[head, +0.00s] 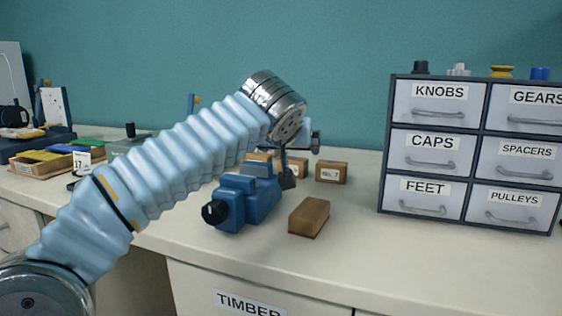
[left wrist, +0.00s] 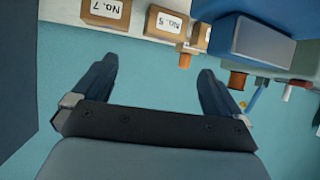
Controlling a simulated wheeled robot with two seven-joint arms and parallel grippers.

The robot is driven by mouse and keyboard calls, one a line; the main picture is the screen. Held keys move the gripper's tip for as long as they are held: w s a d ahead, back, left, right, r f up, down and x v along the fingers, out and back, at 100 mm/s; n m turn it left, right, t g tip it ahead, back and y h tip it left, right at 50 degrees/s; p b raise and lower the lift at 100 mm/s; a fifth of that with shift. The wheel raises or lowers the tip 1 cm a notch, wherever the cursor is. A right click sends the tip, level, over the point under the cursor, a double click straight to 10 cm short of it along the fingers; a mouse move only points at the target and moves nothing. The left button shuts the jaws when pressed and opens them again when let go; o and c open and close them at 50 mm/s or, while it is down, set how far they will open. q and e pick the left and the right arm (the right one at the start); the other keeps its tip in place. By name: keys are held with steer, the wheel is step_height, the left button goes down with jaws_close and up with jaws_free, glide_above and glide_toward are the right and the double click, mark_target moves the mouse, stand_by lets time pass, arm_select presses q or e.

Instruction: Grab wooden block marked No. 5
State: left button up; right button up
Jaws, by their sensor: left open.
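The wooden block marked No. 5 (left wrist: 168,22) shows upside down at the top of the left wrist view, between the block marked No. 7 (left wrist: 107,12) and another wooden block (left wrist: 200,38). In the head view, the No. 5 block (head: 298,168) is partly hidden behind my gripper, left of the No. 7 block (head: 331,172). My left gripper (head: 291,166) is open and empty above the bench. In the left wrist view, its spread fingers (left wrist: 158,70) are apart from the block. My right gripper is in neither view.
A blue vise (head: 240,204) and a plain brown block (head: 309,216) sit in front of the labelled blocks. A labelled drawer cabinet (head: 385,140) stands to the right. A tray of coloured pieces (head: 50,165) is at the left. The bench's front right is clear.

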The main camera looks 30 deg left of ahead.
mark_target(293, 159)
arm_select(q)
steer(key=x, duration=0.8)
steer(key=shift+w+a+p, duration=0.2)
steer(key=shift+a+p, duration=0.05)
steer(key=shift+p, duration=0.05)
steer(key=shift+s+f+p+x, duration=0.15)
steer(key=shift+f+p+x, duration=0.05)
steer(key=shift+x, duration=1.15)
steer(key=shift+s+f+p+x, duration=0.1)
steer(key=shift+f+p+x, duration=0.1)
steer(key=shift+x, duration=1.15)
steer(key=c, duration=0.8)
steer(key=shift+c, duration=0.2)
steer(key=shift+r, duration=0.15)
